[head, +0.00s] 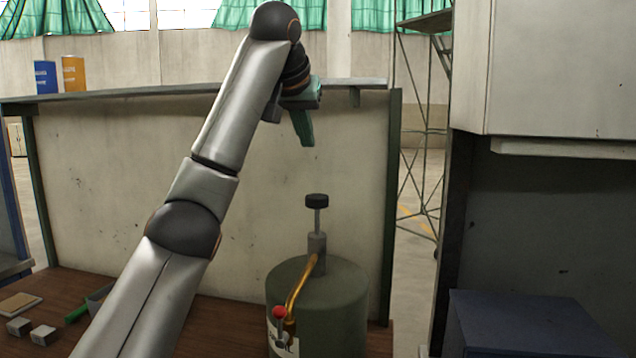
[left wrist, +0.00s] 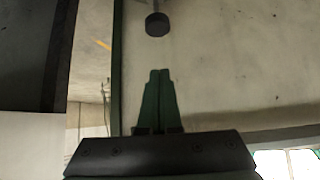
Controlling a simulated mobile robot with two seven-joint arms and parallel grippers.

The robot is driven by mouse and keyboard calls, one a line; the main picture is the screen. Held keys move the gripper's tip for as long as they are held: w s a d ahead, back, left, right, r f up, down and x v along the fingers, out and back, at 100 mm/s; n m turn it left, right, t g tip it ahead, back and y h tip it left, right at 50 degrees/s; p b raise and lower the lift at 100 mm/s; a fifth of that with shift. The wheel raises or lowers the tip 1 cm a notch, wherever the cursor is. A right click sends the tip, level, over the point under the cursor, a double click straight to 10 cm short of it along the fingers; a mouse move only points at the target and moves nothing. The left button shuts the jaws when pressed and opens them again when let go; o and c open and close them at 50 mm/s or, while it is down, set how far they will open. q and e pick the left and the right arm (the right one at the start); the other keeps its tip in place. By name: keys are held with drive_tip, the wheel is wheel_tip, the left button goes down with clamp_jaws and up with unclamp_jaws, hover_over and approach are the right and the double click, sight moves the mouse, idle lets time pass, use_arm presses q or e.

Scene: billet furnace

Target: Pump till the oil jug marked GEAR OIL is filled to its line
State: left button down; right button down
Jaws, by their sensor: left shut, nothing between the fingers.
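A dark green drum (head: 335,300) stands on the brown bench with a hand pump on top. The pump's black knob (head: 317,200) sits on a raised thin rod above a grey collar. A brass spout (head: 300,285) bends down the drum's front to a red-knobbed tap (head: 280,312). My left gripper (head: 307,143) is shut and empty, fingers down, above the knob and apart from it. The left wrist view shows its green fingers (left wrist: 160,75) together and the knob (left wrist: 157,24) beyond the tips. I cannot make out a jug marked GEAR OIL. My right gripper is out of view.
Small blocks (head: 42,335) lie at the bench's left. A dark blue box (head: 520,325) and a cabinet (head: 560,65) stand on the right.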

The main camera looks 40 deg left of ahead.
use_arm(q)
drive_tip(key=shift+s+r, duration=0.15)
drive_tip(key=shift+s, duration=0.05)
drive_tip(key=p, duration=0.3)
hover_over(317, 195)
drive_tip(key=s, duration=0.2)
drive_tip(key=f, duration=0.5)
drive_tip(key=d+f, duration=0.1)
drive_tip(key=f, duration=0.1)
drive_tip(key=shift+f, duration=0.3)
wheel_tip(317, 195, down, 2)
drive_tip(key=shift+f, duration=0.1)
drive_tip(key=shift+s+f, duration=0.1)
drive_tip(key=shift+f, duration=0.55)
